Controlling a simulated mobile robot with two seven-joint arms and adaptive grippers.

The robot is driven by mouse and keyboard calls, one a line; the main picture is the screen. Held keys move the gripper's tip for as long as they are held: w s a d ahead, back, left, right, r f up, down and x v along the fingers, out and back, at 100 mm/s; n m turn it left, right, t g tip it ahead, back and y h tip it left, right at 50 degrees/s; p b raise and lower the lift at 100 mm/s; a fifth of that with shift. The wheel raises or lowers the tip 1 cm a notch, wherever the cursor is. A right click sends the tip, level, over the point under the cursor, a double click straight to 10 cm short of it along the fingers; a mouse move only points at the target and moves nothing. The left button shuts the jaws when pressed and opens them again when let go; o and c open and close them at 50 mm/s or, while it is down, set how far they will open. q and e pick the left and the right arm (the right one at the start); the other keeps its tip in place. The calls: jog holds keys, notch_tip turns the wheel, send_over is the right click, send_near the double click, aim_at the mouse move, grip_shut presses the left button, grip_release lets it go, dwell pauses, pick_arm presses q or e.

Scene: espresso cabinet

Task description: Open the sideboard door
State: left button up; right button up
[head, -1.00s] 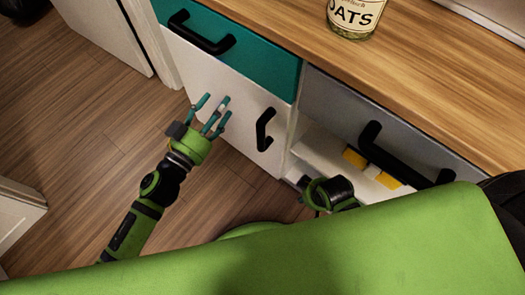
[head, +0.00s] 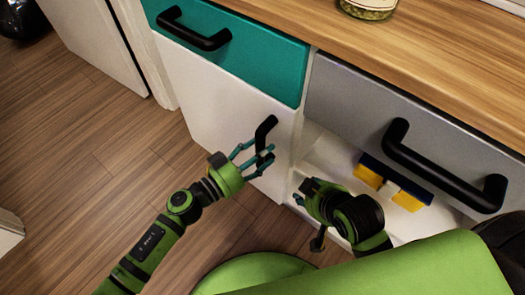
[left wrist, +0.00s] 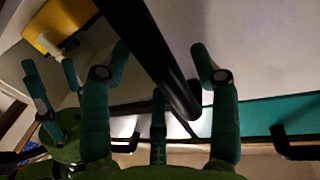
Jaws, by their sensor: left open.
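The white sideboard door (head: 205,105) is shut, below a teal drawer, with a black bar handle (head: 266,130) near its right edge. My left gripper (head: 256,157) is open at the lower part of this handle. In the left wrist view the black handle (left wrist: 160,50) runs between the spread teal fingers of my left gripper (left wrist: 160,62); whether they touch it I cannot tell. My right gripper (head: 308,192) is in front of the open shelf right of the door; its fingers are mostly hidden by its own wrist.
The teal drawer (head: 245,45) and the grey drawer (head: 350,95) have black handles that stick out. A yellow and blue object (head: 385,185) lies on the open shelf. A jar (head: 368,8) stands on the wooden top. The floor (head: 90,150) on the left is clear.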

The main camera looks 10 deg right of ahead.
pick_arm(q)
jog(key=shift+w+d, duration=0.15)
jog(key=shift+d, duration=0.15)
grip_shut()
